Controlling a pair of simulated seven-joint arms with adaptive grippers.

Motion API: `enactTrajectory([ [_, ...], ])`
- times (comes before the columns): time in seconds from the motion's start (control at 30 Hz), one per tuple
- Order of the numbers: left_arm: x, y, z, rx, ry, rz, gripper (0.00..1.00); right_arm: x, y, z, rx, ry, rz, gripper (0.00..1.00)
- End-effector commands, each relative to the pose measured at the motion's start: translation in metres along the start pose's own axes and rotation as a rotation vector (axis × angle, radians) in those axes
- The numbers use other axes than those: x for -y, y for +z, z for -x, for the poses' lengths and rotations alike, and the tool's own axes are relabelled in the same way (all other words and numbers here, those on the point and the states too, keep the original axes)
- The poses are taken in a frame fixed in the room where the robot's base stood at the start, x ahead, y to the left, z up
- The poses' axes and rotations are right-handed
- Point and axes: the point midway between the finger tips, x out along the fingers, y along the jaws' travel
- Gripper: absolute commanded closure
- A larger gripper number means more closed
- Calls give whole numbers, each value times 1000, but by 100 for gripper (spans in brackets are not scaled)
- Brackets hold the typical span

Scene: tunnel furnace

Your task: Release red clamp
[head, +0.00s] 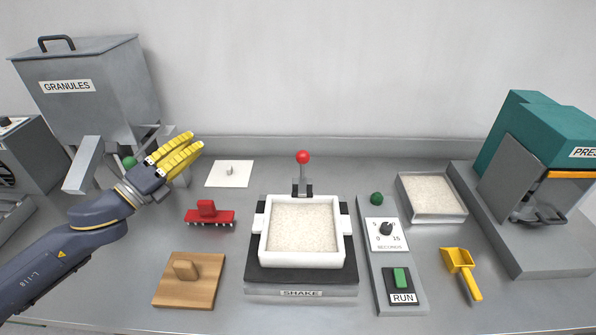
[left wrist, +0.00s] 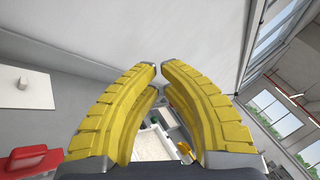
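The red clamp (head: 303,157) shows in the head view as a lever with a red ball knob. It stands upright at the back edge of the shaker (head: 301,284), behind a white square tray (head: 347,228) of pale granules. The clamp cannot be made out in the left wrist view. My left gripper (head: 194,141) has yellow fingers and is to the left of the clamp, well apart from it. Its fingertips (left wrist: 158,68) nearly meet in the left wrist view, and nothing shows between them. My right gripper is out of view.
A red handled piece (head: 209,214) and a wooden board (head: 187,285) lie left of the shaker. A granules hopper (head: 90,90) stands behind my left arm. The control panel (head: 400,280), metal tray (head: 432,215), yellow scoop (head: 461,270) and press (head: 550,140) are to the right.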

Motion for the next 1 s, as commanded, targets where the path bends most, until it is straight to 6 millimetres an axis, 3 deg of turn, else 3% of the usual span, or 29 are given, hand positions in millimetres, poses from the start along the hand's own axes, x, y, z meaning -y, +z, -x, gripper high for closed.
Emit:
enactTrajectory([
  [0.03, 2, -25, -2, -11, -6, 46, 100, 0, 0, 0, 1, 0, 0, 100],
  [0.2, 5, -91, -5, -21, 1, 172, 100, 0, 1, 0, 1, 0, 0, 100],
  [0.5, 29, -183, -5, -10, 22, 380, 100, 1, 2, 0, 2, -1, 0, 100],
  [0.7, 48, -220, -4, 4, 34, 482, 100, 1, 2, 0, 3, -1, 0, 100],
  [1.0, 63, -241, -2, 17, 44, 555, 100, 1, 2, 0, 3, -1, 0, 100],
])
